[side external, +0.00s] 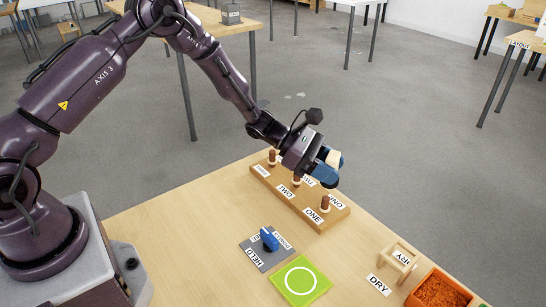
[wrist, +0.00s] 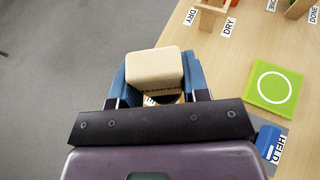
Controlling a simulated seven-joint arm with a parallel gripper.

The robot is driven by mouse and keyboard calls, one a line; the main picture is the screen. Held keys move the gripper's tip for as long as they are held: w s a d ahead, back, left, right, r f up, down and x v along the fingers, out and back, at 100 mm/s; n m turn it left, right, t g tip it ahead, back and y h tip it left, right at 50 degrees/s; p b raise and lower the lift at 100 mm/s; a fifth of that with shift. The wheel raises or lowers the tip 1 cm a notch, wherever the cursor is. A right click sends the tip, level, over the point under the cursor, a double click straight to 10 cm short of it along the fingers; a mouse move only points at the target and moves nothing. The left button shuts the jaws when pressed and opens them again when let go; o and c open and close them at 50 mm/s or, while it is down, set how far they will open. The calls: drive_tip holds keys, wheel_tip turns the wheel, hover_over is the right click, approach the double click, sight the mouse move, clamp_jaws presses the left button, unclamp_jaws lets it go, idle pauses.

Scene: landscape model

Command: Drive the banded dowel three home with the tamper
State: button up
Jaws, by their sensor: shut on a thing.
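My gripper (side external: 328,170) is shut on the tamper, a pale block with rounded edges (wrist: 155,68) that sits between the blue fingers in the wrist view. Part of a printed label shows below the block. In the side view the gripper is above the wooden board, with the tamper (side external: 334,158) partly hidden by a finger. Brown dowels stand upright in the board (side external: 340,217): one at the far left end (side external: 272,156), one in the middle (side external: 297,170), one by label ONE (side external: 325,203). The far left label is too small to read surely. Bands are not clear.
A grey pad marked HELD carries a blue object (side external: 269,240). A green square with a white ring (side external: 300,281) lies beside it. A small wooden stand (side external: 400,260) has DRY labels. An orange-filled tray (side external: 440,292) is at the table's right.

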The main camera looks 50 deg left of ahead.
sight(271, 151)
drive_tip(key=shift+a, duration=0.1)
drive_tip(key=a+n+t+y, duration=0.1)
drive_tip(key=a+n, duration=0.1)
drive_tip(key=a, duration=0.4)
drive_tip(key=a+n+t+y, duration=0.1)
drive_tip(key=a+t+y, duration=0.1)
drive_tip(key=a, duration=0.4)
drive_tip(key=a+n+t+y, duration=0.1)
drive_tip(key=a+n, duration=0.1)
drive_tip(key=a, duration=0.5)
drive_tip(key=shift+s+a+n+t, duration=0.1)
drive_tip(key=shift+n+t, duration=0.2)
drive_tip(key=shift+t, duration=0.1)
drive_tip(key=shift+s+a+y, duration=0.1)
drive_tip(key=shift+a+y, duration=0.25)
drive_tip(key=shift+y, duration=0.05)
drive_tip(key=shift+f, duration=1.4)
drive_tip(key=shift+f, duration=0.9)
drive_tip(key=shift+r, duration=2.35)
